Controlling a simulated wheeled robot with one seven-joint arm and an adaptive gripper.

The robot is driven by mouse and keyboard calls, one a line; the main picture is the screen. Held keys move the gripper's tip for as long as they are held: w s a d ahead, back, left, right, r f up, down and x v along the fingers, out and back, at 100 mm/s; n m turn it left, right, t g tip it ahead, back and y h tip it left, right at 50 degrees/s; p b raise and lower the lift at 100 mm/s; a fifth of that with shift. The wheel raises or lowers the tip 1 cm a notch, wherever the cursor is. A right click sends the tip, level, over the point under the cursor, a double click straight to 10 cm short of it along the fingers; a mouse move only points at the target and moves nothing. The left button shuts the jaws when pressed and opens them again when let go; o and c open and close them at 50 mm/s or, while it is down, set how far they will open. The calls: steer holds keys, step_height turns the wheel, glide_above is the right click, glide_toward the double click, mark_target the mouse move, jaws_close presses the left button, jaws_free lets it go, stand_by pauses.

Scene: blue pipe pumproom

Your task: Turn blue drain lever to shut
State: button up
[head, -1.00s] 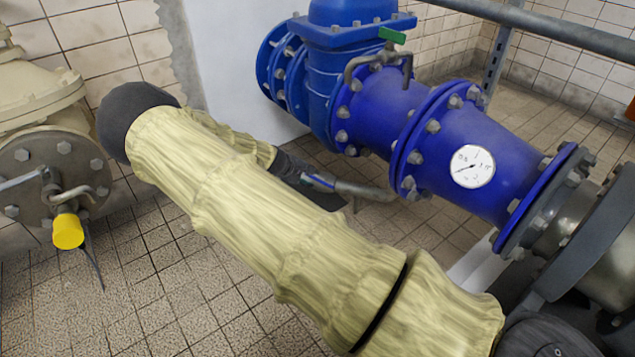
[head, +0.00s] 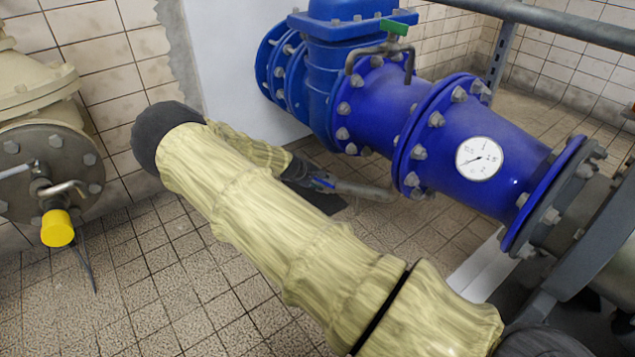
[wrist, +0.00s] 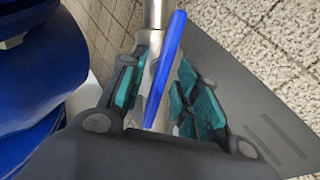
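The blue drain lever (wrist: 166,68) is a flat blue bar on a thin silver drain pipe (wrist: 154,14). In the wrist view it slants slightly against the pipe's line. My gripper (wrist: 162,78) has its teal-padded fingers on either side of the lever and looks open, with gaps beside the bar. Whether a pad touches the lever is unclear. In the head view the lever (head: 323,182) is a small blue strip at my dark gripper (head: 305,174), low beside the large blue pipe (head: 465,150). The drain pipe (head: 365,190) runs right from it, toward the blue pipe.
A pressure gauge (head: 479,158) is on the blue pipe. A green-tagged handle (head: 394,28) sits on top. A beige valve with a yellow cap (head: 57,228) stands left. A dark plate (wrist: 262,110) lies beside the gripper. Tiled floor (head: 150,290) is open at the lower left.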

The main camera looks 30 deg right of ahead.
jaws_close()
steer(key=shift+w+r+m+p, duration=0.1)
steer(key=shift+r+m+p, duration=0.15)
steer(key=shift+m+p, duration=0.65)
steer(key=m+y+p, duration=0.1)
steer(key=p, duration=0.1)
steer(key=shift+r+p, duration=0.2)
steer(key=shift+p, duration=0.15)
steer(key=m+y+p, duration=0.1)
steer(key=m+p, duration=0.5)
steer(key=shift+d, duration=0.2)
steer(key=m+t+y+p, duration=0.1)
steer(key=m+p, duration=0.2)
steer(key=m, duration=0.2)
steer(key=shift+d, duration=0.15)
steer(key=shift+f+m+p, duration=0.1)
steer(key=shift+m+p, duration=0.2)
